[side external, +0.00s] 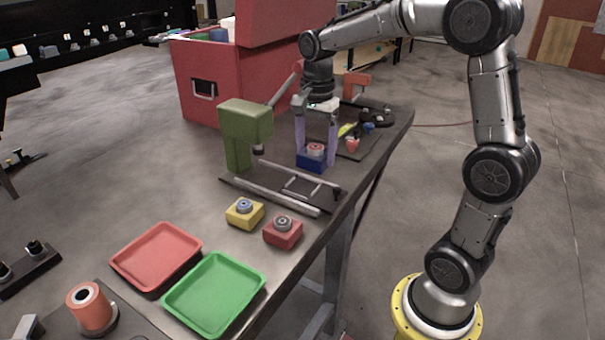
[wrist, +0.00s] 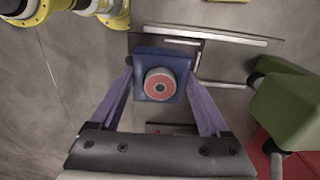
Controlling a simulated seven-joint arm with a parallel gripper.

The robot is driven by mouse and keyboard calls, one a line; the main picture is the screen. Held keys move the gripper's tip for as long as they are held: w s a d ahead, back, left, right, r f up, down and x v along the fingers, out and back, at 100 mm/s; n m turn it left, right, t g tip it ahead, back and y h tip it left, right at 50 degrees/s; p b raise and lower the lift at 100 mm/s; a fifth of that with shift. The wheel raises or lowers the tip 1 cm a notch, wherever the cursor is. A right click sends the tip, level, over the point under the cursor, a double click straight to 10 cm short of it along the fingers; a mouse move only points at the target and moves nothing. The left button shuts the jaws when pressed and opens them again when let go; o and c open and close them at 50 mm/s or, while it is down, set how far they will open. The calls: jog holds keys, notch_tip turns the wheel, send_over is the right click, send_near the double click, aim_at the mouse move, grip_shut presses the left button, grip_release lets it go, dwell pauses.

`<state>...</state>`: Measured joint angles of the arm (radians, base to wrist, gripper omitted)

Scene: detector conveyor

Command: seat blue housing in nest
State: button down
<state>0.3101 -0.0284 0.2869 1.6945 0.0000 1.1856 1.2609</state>
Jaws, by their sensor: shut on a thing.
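The blue housing (side external: 312,161) is a square block with a round red-topped part on it. My gripper (side external: 315,152) points down with its two purple fingers shut on the housing's sides. In the wrist view the blue housing (wrist: 160,75) sits between the fingertips of my gripper (wrist: 158,85). The housing is near the far end of the dark fixture plate (side external: 235,184) with metal rails; I cannot tell whether it touches anything below. The nest is not clearly identifiable; rails (wrist: 222,34) and a bracket show beyond the housing in the wrist view.
A green press-like post (side external: 238,140) stands left of my gripper. A yellow housing (side external: 244,213) and a red housing (side external: 283,232) sit nearer on the table, with a red tray (side external: 157,256) and a green tray (side external: 214,294). A dark mat with small parts (side external: 358,140) lies behind.

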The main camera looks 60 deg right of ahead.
jog(key=w+f, duration=0.1)
jog(key=f, duration=0.1)
jog(key=w+d+f, duration=0.1)
jog(key=w+f, duration=0.1)
jog(key=shift+w+f, duration=0.25)
jog(key=shift+f, duration=0.05)
jog(key=shift+w+d+f, duration=0.1)
jog(key=shift+w+f, duration=0.1)
jog(key=shift+f, duration=0.75)
jog(key=shift+w+d+f, duration=0.1)
jog(key=shift+w+f, duration=0.05)
jog(key=shift+f, duration=0.8)
jog(key=shift+f, duration=0.15)
grip_release()
jog(key=shift+f, duration=0.1)
